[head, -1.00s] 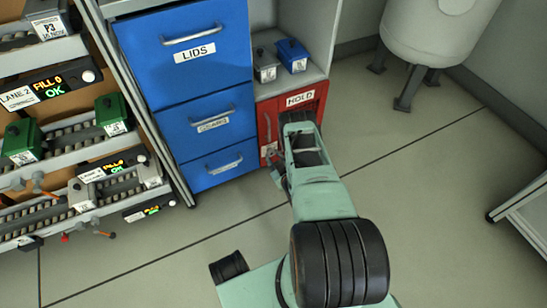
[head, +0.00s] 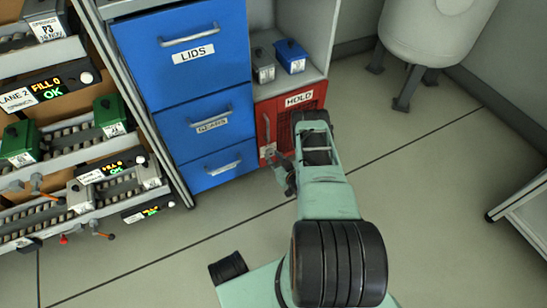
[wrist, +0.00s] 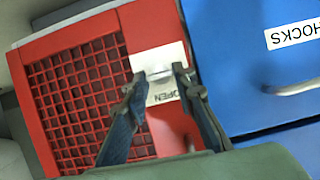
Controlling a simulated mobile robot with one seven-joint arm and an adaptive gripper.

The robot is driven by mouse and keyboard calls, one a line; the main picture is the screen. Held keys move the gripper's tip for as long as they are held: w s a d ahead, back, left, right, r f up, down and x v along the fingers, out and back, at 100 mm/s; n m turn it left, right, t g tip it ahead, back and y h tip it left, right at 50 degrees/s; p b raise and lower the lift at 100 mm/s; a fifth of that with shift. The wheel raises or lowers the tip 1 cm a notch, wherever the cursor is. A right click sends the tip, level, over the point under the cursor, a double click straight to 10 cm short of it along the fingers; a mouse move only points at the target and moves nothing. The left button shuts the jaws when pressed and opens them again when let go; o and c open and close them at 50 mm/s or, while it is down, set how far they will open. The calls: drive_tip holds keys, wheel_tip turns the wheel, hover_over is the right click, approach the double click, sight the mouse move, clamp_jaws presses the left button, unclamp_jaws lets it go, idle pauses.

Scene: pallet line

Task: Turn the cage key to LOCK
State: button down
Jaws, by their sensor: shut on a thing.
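The red cage (head: 272,108) with a HOLD label stands low beside the blue drawers. In the wrist view its red mesh door (wrist: 80,95) fills the left half. A white plate (wrist: 152,58) on the door carries the word OPEN, which reads tilted. The key (wrist: 159,88) is a small pale piece in front of the plate, partly hidden by the fingertips. My gripper (wrist: 157,82) is shut on the key, one finger on each side. In the head view my gripper (head: 281,163) is at the cage's lower left front, and the key is too small to make out. The LOCK word is not visible.
Blue drawers (head: 190,95) stand directly left of the cage. A lane rack (head: 80,120) is at far left.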

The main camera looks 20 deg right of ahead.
drive_tip(key=c, duration=1.6)
unclamp_jaws()
drive_tip(key=v, duration=0.7)
drive_tip(key=shift+s, duration=0.2)
drive_tip(key=shift+r, duration=0.15)
